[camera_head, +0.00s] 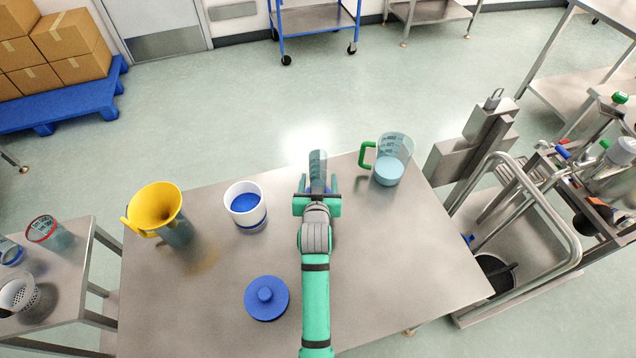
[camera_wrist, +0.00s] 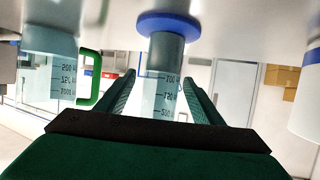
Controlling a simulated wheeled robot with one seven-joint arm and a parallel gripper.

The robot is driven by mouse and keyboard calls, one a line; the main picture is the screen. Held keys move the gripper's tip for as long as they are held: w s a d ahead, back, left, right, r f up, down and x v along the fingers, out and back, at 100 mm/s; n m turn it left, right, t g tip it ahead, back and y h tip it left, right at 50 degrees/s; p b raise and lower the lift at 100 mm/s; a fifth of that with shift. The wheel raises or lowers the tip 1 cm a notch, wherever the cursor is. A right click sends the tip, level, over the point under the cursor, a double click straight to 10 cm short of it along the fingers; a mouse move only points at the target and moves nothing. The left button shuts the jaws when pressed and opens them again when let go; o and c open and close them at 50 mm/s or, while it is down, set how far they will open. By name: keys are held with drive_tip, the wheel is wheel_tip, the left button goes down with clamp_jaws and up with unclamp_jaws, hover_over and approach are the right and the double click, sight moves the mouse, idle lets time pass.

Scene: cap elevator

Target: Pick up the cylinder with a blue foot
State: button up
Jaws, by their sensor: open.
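The cylinder with a blue foot (camera_head: 318,160) is a clear graduated cylinder standing upright near the table's far edge, partly hidden behind my gripper (camera_head: 318,183). In the wrist view, which is upside down, the cylinder (camera_wrist: 165,56) shows grey liquid near its round blue foot (camera_wrist: 168,24) and printed marks on its clear part. My gripper is open, with one finger on each side of the cylinder. It also shows in the wrist view (camera_wrist: 158,82). I cannot tell whether either finger touches the cylinder.
A green-handled beaker (camera_head: 389,168) stands close on the right. A white container with blue inside (camera_head: 245,212) stands on the left, beyond it a yellow funnel (camera_head: 154,205). A blue lid (camera_head: 266,298) lies on the table (camera_head: 400,280) nearer me. The right front table area is clear.

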drive_tip(key=shift+x, duration=1.9)
drive_tip(key=shift+a, duration=0.1)
drive_tip(key=c, duration=1.3)
drive_tip(key=shift+w+r, duration=0.1)
drive_tip(key=shift+r, duration=0.45)
drive_tip(key=s+a+r, duration=0.2)
drive_tip(key=s+r, duration=0.2)
drive_tip(key=s+a+r, duration=0.3)
drive_tip(key=r, duration=0.1)
drive_tip(key=s+a+r, duration=0.3)
drive_tip(key=s, duration=0.1)
drive_tip(key=shift+s+r, duration=0.3)
drive_tip(key=shift+r, duration=0.1)
drive_tip(key=shift+w, duration=0.1)
drive_tip(key=shift+a, duration=0.25)
